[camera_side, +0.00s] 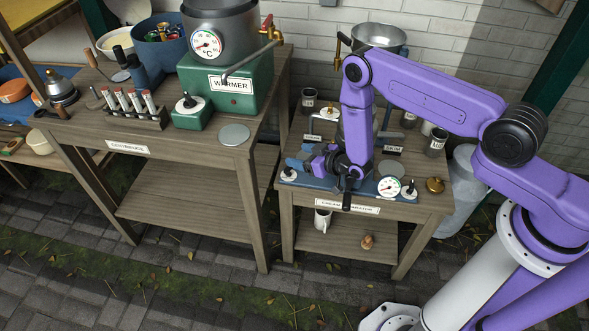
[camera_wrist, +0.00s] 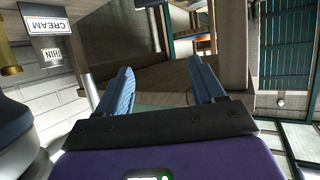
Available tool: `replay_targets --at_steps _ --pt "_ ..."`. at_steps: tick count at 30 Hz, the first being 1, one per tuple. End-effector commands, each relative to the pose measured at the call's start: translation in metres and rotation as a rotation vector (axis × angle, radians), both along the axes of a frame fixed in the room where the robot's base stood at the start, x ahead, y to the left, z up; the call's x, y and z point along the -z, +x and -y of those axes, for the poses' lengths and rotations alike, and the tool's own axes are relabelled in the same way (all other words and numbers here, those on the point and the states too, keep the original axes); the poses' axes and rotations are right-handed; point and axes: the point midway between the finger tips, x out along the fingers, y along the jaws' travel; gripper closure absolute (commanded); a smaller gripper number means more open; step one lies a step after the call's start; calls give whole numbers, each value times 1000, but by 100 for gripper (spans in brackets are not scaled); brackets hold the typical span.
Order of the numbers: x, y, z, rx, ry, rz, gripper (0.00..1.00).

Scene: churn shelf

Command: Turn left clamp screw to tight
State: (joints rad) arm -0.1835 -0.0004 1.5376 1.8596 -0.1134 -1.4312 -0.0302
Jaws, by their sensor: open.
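The left clamp screw (camera_side: 288,173) is a small black knob on a white dial. It sits at the left end of the blue base of the cream separator (camera_side: 315,182) in the side view. A similar screw (camera_side: 408,190) sits at the right end. My gripper (camera_side: 298,161) is low over the left part of the base, just above and behind the left screw, pointing left. In the wrist view my two blue fingers (camera_wrist: 158,70) are apart with nothing between them. I cannot pick out the left screw in the wrist view.
A pressure-type gauge (camera_side: 389,186) stands by the right screw. Jars (camera_side: 308,100) and a metal bowl (camera_side: 379,38) are behind. The taller bench with the green warmer (camera_side: 228,84) stands left. In the wrist view a CREAM label (camera_wrist: 44,22) and a metal post (camera_wrist: 88,85) are near my left finger.

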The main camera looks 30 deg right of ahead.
Motion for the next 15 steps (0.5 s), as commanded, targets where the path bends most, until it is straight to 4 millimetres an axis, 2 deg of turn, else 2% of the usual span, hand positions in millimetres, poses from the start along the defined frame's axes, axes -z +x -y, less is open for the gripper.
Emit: replay_targets --at_steps 5,15 --pt "14 0 0 1 1 1 32" --pt "62 -1 0 -2 0 0 32"
